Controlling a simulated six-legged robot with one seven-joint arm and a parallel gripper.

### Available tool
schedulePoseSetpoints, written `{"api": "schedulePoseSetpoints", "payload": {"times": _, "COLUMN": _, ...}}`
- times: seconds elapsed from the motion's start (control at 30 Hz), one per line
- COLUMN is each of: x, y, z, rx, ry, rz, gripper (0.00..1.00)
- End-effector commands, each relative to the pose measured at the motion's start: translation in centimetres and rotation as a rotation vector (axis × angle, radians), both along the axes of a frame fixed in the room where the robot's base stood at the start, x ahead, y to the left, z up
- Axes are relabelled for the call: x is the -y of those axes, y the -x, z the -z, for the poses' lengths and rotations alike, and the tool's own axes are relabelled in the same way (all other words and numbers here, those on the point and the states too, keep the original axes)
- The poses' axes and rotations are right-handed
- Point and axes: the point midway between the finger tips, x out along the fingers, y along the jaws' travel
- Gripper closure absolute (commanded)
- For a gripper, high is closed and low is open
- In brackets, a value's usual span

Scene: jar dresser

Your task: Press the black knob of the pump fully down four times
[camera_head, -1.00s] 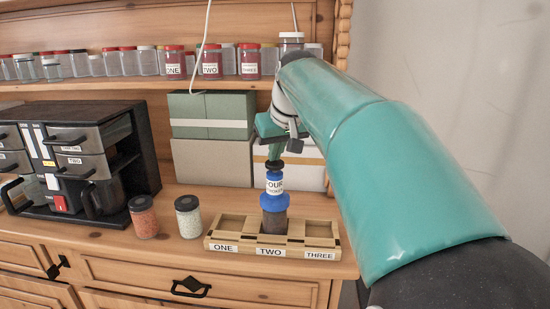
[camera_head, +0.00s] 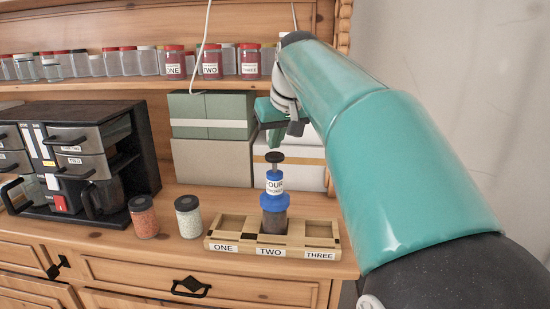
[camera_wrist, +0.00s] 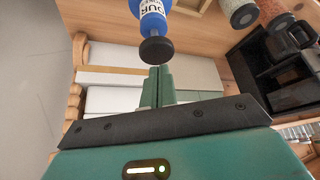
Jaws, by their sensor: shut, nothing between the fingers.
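The pump has a blue body (camera_head: 274,203) with a white label and stands upright in the middle slot, TWO, of the wooden rack (camera_head: 223,250). Its black knob (camera_head: 275,158) is on top, with a length of stem showing below it. In the wrist view the knob (camera_wrist: 156,50) lies just beyond my fingertips. The shut fingers also show in the wrist view (camera_wrist: 159,72).
Two jars, one with orange contents (camera_head: 144,217) and one with pale contents (camera_head: 188,216), stand left of the rack. A black drawer unit (camera_head: 150,150) is further left. Green and white boxes (camera_head: 212,160) stand behind. A shelf of jars (camera_head: 174,62) is above.

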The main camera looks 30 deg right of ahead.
Motion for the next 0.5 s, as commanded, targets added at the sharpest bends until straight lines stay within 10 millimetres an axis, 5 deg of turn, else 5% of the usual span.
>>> {"api": "schedulePoseSetpoints", "payload": {"times": 0.5, "x": 0.0, "y": 0.0, "z": 0.39, "rx": 0.001, "ry": 0.0, "rz": 0.0, "gripper": 1.0}}
